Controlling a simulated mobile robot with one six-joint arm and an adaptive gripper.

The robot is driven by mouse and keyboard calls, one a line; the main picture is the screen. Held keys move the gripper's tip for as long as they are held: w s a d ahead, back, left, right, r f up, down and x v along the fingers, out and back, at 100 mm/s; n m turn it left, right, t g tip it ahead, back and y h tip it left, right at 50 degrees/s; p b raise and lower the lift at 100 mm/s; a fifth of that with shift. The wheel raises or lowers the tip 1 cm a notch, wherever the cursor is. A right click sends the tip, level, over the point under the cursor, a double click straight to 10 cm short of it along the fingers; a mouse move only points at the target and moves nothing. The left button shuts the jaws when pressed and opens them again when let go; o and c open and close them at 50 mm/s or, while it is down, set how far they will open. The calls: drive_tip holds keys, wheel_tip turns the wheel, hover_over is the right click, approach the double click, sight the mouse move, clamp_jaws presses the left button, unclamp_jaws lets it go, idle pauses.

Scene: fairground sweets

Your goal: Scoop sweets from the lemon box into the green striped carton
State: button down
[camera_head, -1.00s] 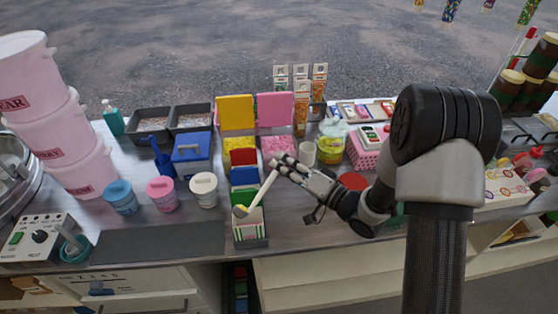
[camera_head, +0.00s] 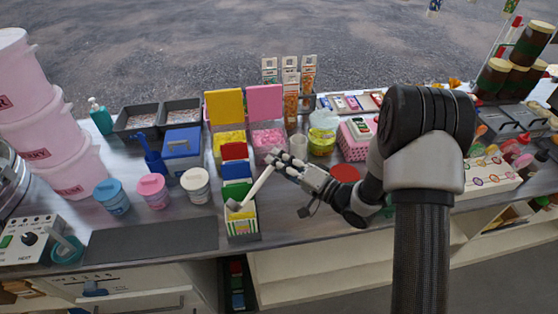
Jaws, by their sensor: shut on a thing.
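My gripper (camera_head: 276,160) is shut on the handle of a white scoop (camera_head: 258,188). The scoop slants down to the left, and its bowl (camera_head: 235,205) is tipped over the green striped carton (camera_head: 243,229). The bowl looks empty. Yellow shows inside the carton's top, like lemon sweets. The carton stands at the front of a holder, upright. The lemon box (camera_head: 229,141) is behind, with yellow sweets in it and its yellow lid (camera_head: 225,107) raised.
Red, blue and green cartons (camera_head: 236,171) stand in a row behind the striped one. A pink box (camera_head: 268,137) with a raised lid adjoins the lemon box. Tubs (camera_head: 195,185) stand left. A dark mat (camera_head: 150,240) lies clear at front left.

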drive_tip(key=s+a+r+n, duration=0.4)
drive_tip(key=s+r+n, duration=0.2)
drive_tip(key=r+n, duration=0.2)
drive_tip(key=shift+r, duration=0.7)
drive_tip(key=shift+s, duration=0.1)
drive_tip(key=s+a+r+n+b, duration=0.3)
drive_tip(key=s+a+n+b, duration=0.1)
drive_tip(key=s+n+b, duration=0.1)
drive_tip(key=shift+s+n+b, duration=0.4)
drive_tip(key=shift+b, duration=0.35)
